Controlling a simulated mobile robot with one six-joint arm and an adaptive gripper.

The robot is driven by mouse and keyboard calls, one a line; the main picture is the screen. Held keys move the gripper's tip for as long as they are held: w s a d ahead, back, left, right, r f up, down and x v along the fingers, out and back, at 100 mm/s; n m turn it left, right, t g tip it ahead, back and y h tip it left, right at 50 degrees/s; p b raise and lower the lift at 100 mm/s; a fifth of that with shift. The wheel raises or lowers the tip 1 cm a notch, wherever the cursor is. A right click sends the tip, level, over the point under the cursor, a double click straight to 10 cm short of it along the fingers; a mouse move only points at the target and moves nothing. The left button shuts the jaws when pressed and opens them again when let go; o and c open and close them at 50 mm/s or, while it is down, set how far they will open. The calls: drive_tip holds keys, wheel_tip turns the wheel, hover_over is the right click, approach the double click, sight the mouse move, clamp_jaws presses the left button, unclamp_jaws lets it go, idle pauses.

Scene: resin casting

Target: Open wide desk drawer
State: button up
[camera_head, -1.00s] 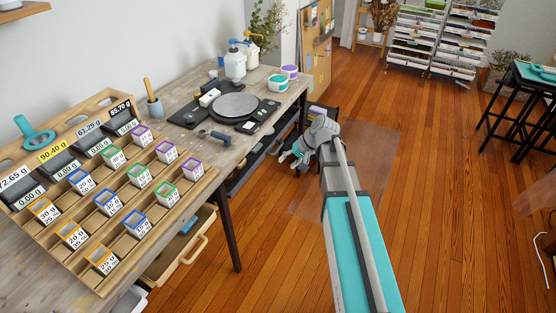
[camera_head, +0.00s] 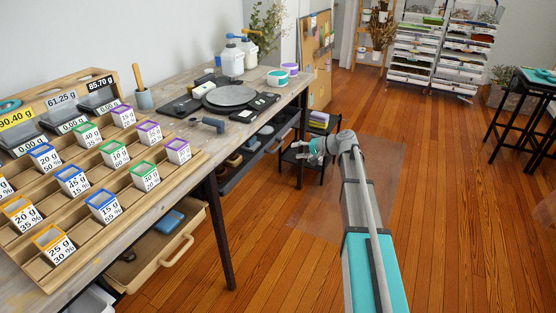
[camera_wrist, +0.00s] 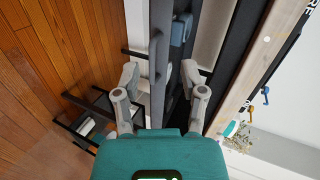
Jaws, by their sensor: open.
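The wide desk drawer (camera_head: 256,162) is the dark grey one under the far part of the desk (camera_head: 185,132). It looks partly out, with small items visible behind its front. In the wrist view its dark front (camera_wrist: 161,100) runs up the middle, with a grey bar handle (camera_wrist: 154,58) on its left side. My gripper (camera_head: 311,149) is to the right of the drawer in the head view. In the wrist view my open gripper (camera_wrist: 161,76) has one finger on each side of the handle and front. Contact and depth cannot be told.
A wooden drawer (camera_head: 181,252) stands open at the near end of the desk. A black stool (camera_head: 327,165) with stacked items is close behind my gripper. A desk leg (camera_head: 217,235) stands between the drawers. Wooden floor (camera_head: 440,210) is free to the right.

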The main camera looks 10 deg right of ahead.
drive_tip(key=m+t+b, duration=0.1)
drive_tip(key=t+b, duration=0.1)
drive_tip(key=b, duration=0.3)
approach(277, 148)
drive_tip(key=s+d, duration=0.2)
drive_tip(key=shift+w+d+f+m+y+b, duration=0.2)
drive_tip(key=shift+w+d+y+b, duration=0.1)
drive_tip(key=shift+d+b, duration=0.1)
drive_tip(key=shift+w+d+f+m+y+b, duration=0.1)
drive_tip(key=shift+w+d+f+y+b, duration=0.15)
drive_tip(key=shift+d+y+b, duration=0.15)
drive_tip(key=b+x, duration=0.2)
drive_tip(key=x, duration=1.1)
drive_tip(key=shift+w+a+b, duration=0.25)
drive_tip(key=shift+w+b, duration=0.05)
drive_tip(key=shift+b, duration=0.05)
drive_tip(key=shift+c, duration=0.2)
clamp_jaws()
